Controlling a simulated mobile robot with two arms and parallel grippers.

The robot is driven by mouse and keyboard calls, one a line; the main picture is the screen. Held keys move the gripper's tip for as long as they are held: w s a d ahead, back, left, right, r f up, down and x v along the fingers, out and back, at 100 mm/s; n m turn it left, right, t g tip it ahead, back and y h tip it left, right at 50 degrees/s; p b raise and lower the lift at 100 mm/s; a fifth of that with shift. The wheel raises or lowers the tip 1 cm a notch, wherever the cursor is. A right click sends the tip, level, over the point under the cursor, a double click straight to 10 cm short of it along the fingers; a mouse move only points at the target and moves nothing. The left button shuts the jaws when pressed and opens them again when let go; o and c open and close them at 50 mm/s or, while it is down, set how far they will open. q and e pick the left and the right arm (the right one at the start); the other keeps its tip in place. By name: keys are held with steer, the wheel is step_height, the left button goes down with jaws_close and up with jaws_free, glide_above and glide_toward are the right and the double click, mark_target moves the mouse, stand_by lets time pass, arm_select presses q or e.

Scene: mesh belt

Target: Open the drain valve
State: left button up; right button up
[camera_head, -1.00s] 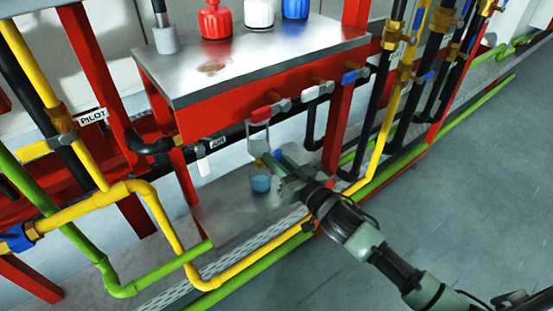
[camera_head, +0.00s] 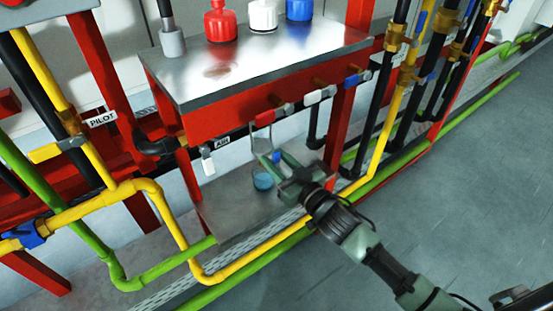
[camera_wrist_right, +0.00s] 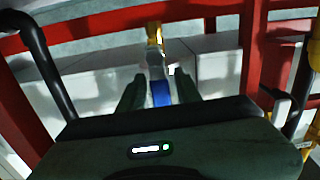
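My right gripper (camera_head: 276,157) is in front of the red rack, below the table edge. In the right wrist view its two dark green fingers (camera_wrist_right: 159,92) stand apart, one on each side of a blue handle (camera_wrist_right: 161,94). The handle hangs from a silver body with a brass fitting (camera_wrist_right: 153,32). Small gaps seem to show beside the handle. In the head view a red-handled valve (camera_head: 265,118), a white-handled valve (camera_head: 320,95) and a blue-handled valve (camera_head: 354,78) sit along the table's front. I cannot tell which is the drain valve. My left gripper is not in view.
Yellow pipes (camera_head: 172,222) and green pipes (camera_head: 180,264) run along the front.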

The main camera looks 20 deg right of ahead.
stand_by(0.3)
steer(key=shift+s+d, duration=0.1)
steer(key=shift+s, duration=0.2)
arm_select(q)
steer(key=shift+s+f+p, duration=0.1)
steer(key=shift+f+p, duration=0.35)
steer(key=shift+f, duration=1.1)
arm_select(e)
steer(key=v, duration=0.7)
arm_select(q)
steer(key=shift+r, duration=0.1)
arm_select(e)
steer(key=shift+s, duration=0.1)
